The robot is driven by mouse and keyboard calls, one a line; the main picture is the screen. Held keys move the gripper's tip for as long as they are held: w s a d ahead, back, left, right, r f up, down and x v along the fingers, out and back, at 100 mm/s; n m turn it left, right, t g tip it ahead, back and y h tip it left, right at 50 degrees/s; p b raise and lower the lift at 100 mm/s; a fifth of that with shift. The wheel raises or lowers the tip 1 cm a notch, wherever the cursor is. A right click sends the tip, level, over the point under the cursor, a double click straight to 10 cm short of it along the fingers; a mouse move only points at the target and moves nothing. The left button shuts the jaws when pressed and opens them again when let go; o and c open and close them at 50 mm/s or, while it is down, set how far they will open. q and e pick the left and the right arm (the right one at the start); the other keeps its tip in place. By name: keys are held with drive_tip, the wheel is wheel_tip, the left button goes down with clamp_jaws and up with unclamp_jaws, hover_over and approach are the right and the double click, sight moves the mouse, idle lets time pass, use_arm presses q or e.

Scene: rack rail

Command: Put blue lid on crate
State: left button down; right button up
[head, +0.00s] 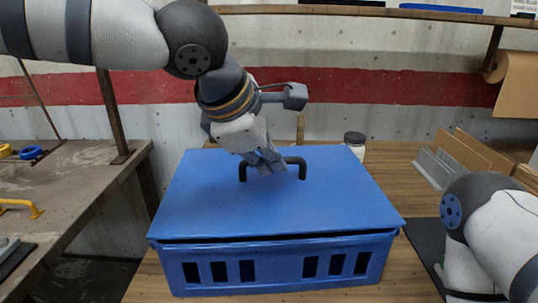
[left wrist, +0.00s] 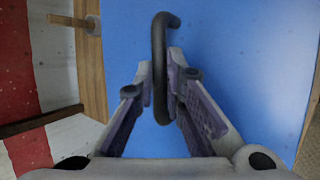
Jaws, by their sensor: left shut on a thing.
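The blue lid (head: 270,212) lies over the top of the blue crate (head: 280,268), covering its opening. A thin dark gap shows along the front between lid and crate wall, so I cannot tell whether it is fully seated. The lid has a black bar handle (head: 302,170) in its middle. My left gripper (head: 268,163) comes down from above and is shut on this handle. In the left wrist view the two fingers (left wrist: 160,85) sit on either side of the handle bar, over the lid's blue surface. My right gripper is not visible; only part of my right arm shows.
The crate stands on a wooden table (head: 400,275). A dark-capped jar (head: 355,145) stands behind it. Cardboard and a clear holder (head: 440,167) lie at the right. A side bench (head: 75,195) at the left carries a yellow handle (head: 22,207) and small rings.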

use_arm(q)
drive_tip(key=shift+f, duration=0.2)
drive_tip(key=shift+f, duration=0.3)
idle(0.6)
drive_tip(key=c, duration=1.6)
unclamp_jaws()
